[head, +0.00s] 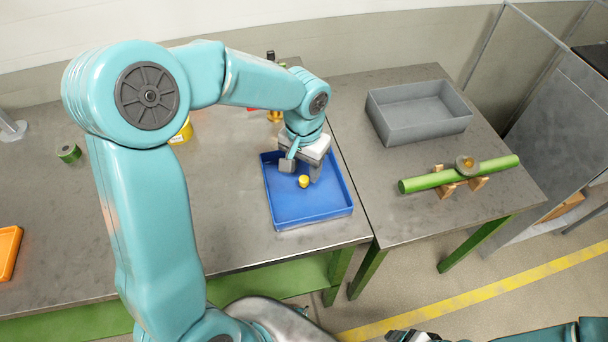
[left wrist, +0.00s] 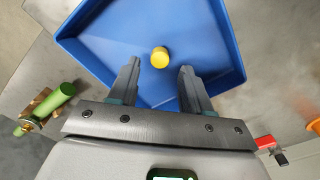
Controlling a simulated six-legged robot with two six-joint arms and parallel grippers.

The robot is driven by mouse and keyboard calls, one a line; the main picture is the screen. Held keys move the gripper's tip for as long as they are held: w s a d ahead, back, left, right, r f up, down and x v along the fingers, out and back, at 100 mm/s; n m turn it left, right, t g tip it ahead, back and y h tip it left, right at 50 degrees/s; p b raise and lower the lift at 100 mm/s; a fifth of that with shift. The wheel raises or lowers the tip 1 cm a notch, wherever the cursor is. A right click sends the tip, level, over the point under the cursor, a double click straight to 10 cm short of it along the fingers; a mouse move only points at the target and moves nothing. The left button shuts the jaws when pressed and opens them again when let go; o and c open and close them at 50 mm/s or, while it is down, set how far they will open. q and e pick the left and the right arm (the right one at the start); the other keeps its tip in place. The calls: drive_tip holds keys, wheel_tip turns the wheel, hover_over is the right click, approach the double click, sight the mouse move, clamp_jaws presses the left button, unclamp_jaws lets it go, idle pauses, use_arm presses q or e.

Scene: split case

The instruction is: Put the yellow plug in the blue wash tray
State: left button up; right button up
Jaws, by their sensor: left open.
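The yellow plug (head: 304,181) is a small short cylinder inside the blue wash tray (head: 310,213). In the left wrist view the plug (left wrist: 160,57) shows against the blue tray (left wrist: 205,30), just beyond and between the fingertips. My left gripper (head: 301,169) is over the tray with its fingers apart and nothing between them; it also shows in the left wrist view (left wrist: 160,66). Whether the plug touches the tray floor is hard to tell.
A grey bin (head: 420,118) and a green cylinder (head: 440,178) on wooden supports stand on the right table. A green roll (head: 69,153), a yellow roll (head: 184,132) and an orange tray (head: 8,250) are on the left table. A gap separates the tables.

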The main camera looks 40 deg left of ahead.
sight(304, 179)
use_arm(q)
wheel_tip(304, 179, up, 8)
drive_tip(key=shift+f, duration=0.2)
idle(0.4)
